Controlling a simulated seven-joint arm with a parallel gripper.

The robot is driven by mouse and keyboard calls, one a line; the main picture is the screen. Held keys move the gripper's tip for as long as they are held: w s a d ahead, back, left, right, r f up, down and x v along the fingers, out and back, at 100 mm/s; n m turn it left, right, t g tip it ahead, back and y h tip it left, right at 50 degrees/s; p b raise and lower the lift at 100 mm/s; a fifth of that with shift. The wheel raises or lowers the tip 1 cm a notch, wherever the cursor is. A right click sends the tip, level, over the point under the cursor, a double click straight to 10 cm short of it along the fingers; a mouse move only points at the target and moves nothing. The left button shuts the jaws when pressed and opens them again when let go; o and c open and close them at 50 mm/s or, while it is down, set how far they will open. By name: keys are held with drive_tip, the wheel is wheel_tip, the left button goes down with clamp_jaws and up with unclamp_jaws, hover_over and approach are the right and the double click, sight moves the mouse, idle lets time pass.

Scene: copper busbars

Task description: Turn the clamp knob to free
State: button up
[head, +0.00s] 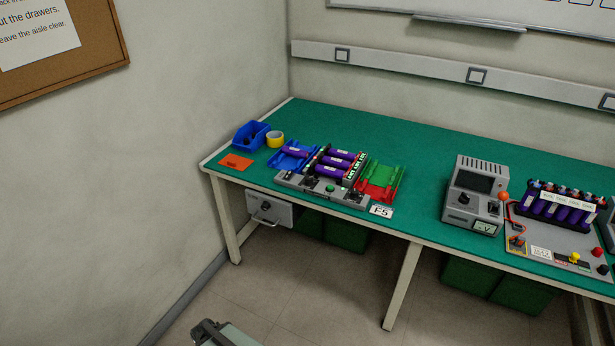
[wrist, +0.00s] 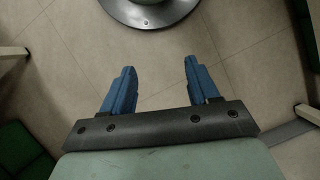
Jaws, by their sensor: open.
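A grey fixture (head: 297,183) with several purple cells (head: 340,160) sits near the front edge of the green bench. Its front face has a green button (head: 330,188) and small dark controls. I cannot tell at this size which of them is the clamp knob or how it is turned. My gripper (wrist: 159,68) shows in the wrist view with two blue fingers spread apart and nothing between them. It is over the floor, away from the bench. Part of my arm shows at the bottom of the head view.
A blue bin (head: 251,137), yellow tape roll (head: 275,139) and orange card (head: 236,162) lie left of the fixture. Red and green trays (head: 380,181) stand right of it. A grey meter (head: 474,196) and a second cell rack (head: 556,205) are further right.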

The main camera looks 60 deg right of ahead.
drive_tip(key=w+d+r+m+t, duration=0.1)
drive_tip(key=w+d+r, duration=0.25)
drive_tip(key=d, duration=0.35)
drive_tip(key=w+d+r+m+t, duration=0.1)
drive_tip(key=w+d+r+t, duration=0.15)
drive_tip(key=w+d, duration=0.3)
drive_tip(key=m+h, duration=0.6)
drive_tip(key=m, duration=0.4)
approach(309, 177)
drive_tip(key=w+a+r, duration=0.1)
drive_tip(key=w+r, duration=0.4)
drive_tip(key=s+d+f+m, duration=0.1)
drive_tip(key=f+m, duration=0.2)
drive_tip(key=f, duration=0.1)
drive_tip(key=s+d+f+m+g, duration=0.1)
drive_tip(key=s+d+f+m, duration=0.1)
drive_tip(key=f+m, duration=0.1)
drive_tip(key=s+d+f+m+y, duration=0.1)
drive_tip(key=s+f+m, duration=0.1)
drive_tip(key=f, duration=0.4)
drive_tip(key=shift+s+d+m+g, duration=0.15)
drive_tip(key=shift+s+m+g, duration=0.1)
drive_tip(key=shift+m, duration=0.25)
drive_tip(key=c, duration=1)
